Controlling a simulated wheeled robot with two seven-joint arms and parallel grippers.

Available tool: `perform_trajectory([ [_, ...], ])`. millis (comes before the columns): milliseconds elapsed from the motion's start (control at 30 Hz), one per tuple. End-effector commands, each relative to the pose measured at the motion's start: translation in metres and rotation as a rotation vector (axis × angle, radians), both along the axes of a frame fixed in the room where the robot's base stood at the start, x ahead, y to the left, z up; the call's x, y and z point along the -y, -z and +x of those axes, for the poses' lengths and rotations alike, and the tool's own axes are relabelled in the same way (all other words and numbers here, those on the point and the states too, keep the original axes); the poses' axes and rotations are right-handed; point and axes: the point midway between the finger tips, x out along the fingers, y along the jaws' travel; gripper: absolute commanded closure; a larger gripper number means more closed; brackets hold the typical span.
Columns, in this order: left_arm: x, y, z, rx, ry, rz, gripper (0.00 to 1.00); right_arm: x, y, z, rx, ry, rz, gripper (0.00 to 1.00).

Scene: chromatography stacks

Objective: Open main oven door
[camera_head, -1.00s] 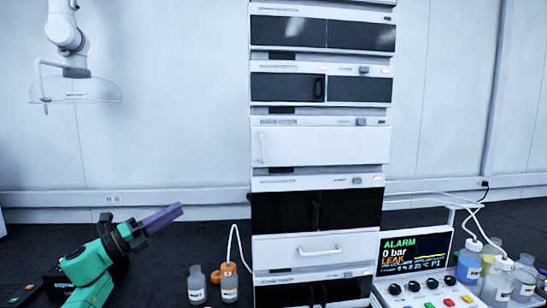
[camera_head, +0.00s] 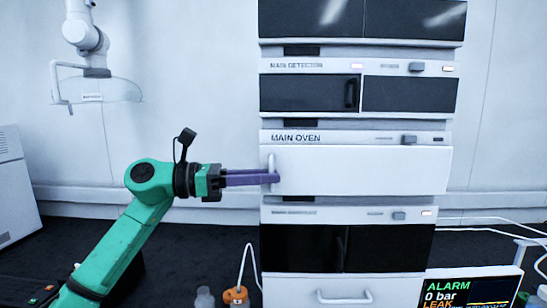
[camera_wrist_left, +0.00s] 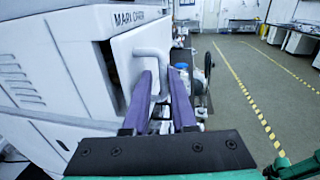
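The main oven (camera_head: 300,138) is a white unit in the middle of the stack, with a wide white door (camera_head: 370,170). Its white vertical handle (camera_head: 272,165) is at the door's left edge. My left gripper (camera_head: 274,177) has its purple fingers at the handle. In the left wrist view the handle (camera_wrist_left: 155,57) lies between the far ends of the two fingers (camera_wrist_left: 160,76), which stand apart. I cannot tell whether they press on it. My right gripper is not in view.
The main detector (camera_head: 310,92) is above the oven and another dark-fronted unit (camera_head: 300,245) is below. An orange-capped bottle (camera_head: 236,295) and a display (camera_head: 470,287) reading ALARM stand low. In the left wrist view, open floor (camera_wrist_left: 250,90) lies to the right.

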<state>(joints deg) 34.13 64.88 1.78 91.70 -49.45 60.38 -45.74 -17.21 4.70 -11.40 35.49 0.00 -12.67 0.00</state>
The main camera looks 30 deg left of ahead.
Motion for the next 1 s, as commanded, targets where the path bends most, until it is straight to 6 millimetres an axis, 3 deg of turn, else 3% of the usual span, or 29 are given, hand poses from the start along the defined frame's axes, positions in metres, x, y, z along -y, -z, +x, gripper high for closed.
perform_trajectory([
  [33, 0.006, -0.006, 0.004, 0.001, 0.002, -0.002, 0.75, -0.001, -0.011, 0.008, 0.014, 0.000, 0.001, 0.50],
  [100, 0.012, -0.004, 0.009, 0.001, 0.001, -0.002, 0.75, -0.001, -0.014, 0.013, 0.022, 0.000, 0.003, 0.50],
  [367, 0.015, 0.001, 0.012, 0.001, -0.001, -0.001, 0.75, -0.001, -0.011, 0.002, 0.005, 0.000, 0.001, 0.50],
  [400, 0.015, 0.001, 0.012, 0.001, -0.001, -0.001, 0.79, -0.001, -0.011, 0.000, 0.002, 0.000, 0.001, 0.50],
  [467, 0.015, 0.001, 0.012, 0.001, -0.001, -0.001, 1.00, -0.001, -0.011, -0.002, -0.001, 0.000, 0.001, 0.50],
  [1000, 0.015, 0.000, 0.011, 0.000, -0.001, -0.001, 1.00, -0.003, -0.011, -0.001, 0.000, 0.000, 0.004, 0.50],
])
